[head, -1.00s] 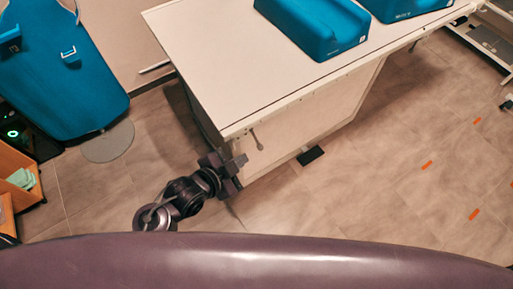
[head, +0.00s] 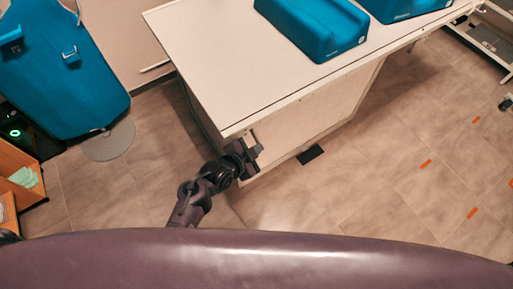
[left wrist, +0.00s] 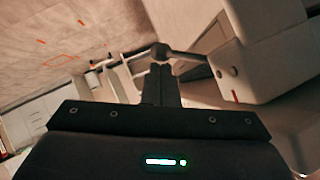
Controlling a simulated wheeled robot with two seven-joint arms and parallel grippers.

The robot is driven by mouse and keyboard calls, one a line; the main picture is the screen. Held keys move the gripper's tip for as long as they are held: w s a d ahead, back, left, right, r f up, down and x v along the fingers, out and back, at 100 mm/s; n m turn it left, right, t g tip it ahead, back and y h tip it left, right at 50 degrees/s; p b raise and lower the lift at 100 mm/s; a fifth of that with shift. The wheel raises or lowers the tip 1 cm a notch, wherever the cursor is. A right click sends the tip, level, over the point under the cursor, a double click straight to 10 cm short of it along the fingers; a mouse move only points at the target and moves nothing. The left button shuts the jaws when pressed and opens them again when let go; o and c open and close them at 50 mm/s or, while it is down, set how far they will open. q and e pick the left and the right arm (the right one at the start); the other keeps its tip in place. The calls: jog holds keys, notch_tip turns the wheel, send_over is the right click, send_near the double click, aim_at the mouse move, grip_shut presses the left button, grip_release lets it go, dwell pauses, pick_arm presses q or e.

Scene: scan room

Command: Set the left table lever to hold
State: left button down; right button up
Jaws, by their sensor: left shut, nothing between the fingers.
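The scan table (head: 215,75) has a pale top, and its near corner lies close to my left gripper (head: 259,150). In the left wrist view, the lever (left wrist: 190,56) is a grey rod with a dark round knob, reaching left from the table's pale end housing (left wrist: 262,60). My left gripper (left wrist: 161,72) is shut, its fingers together and empty. Its fingertips are right at the knob; I cannot tell whether they touch it. In the head view the gripper mostly hides the lever. My right gripper is in neither view.
Blue cushions (head: 315,25) lie on the table. The tiled floor at the right is open, with orange marks (head: 426,163).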

pick_arm(q)
jog(key=shift+f, duration=0.1)
jog(key=shift+f+t+b, duration=0.2)
jog(key=shift+t+b, duration=0.1)
jog(key=shift+b, duration=0.05)
jog(key=shift+f+m, duration=0.1)
jog(key=shift+m, duration=0.2)
jog(key=w+a+f+m+t+y+b, duration=0.1)
jog(key=f+m+t+b, duration=0.4)
jog(key=b, duration=0.6)
jog(key=shift+w+a+f+m+t, duration=0.4)
jog(key=shift+w+a+m+t, duration=0.3)
jog(key=shift+w+m+t, duration=0.35)
jog(key=shift+w, duration=0.1)
